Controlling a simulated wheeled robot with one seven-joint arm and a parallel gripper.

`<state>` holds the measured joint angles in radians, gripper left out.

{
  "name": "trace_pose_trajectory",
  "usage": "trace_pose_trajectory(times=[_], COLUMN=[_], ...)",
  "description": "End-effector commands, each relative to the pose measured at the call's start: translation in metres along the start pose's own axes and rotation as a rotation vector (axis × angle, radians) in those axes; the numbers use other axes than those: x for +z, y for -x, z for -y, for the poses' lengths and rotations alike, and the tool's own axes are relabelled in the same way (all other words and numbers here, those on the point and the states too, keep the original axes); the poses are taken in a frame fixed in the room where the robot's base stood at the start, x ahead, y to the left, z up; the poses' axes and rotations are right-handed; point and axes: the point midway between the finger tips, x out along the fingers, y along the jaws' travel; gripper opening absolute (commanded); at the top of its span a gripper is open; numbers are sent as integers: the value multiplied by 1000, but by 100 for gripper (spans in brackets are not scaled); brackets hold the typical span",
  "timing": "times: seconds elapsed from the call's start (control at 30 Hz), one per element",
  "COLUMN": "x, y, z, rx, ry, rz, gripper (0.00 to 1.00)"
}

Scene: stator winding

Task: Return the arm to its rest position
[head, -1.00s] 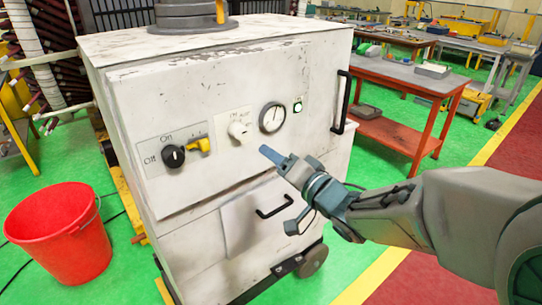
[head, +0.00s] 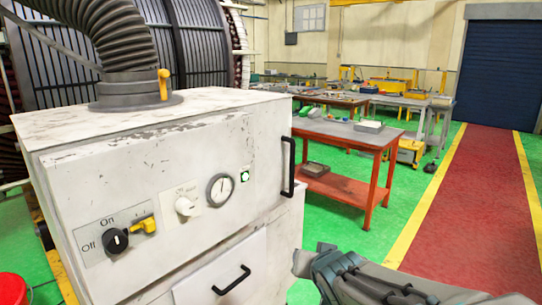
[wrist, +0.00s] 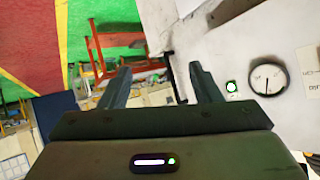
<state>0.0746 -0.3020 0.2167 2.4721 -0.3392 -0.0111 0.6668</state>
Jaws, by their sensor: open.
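My gripper (wrist: 160,85) shows in the wrist view with its two fingers apart and nothing between them. In the head view only the end of my arm (head: 335,270) shows at the bottom, right of the white machine cabinet (head: 160,160); the fingertips cannot be made out there. My gripper is apart from the panel.
A black vertical handle (head: 288,166) juts from the cabinet's right edge. A red-framed workbench (head: 345,180) stands behind to the right. A red bucket (head: 12,288) is at the lower left. A red walkway (head: 475,205) with yellow edges is open on the right.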

Motion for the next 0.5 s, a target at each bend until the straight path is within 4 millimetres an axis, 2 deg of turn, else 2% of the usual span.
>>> trace_pose_trajectory(times=[0.1,0.2,0.33,0.5], x=[20,43,75,106], y=[22,44,75,108], z=[-33,-54,-70,-75], rx=[120,183,208,172], ry=[46,82,120,155], rz=[121,252,431,608], gripper=[57,57,57,57])
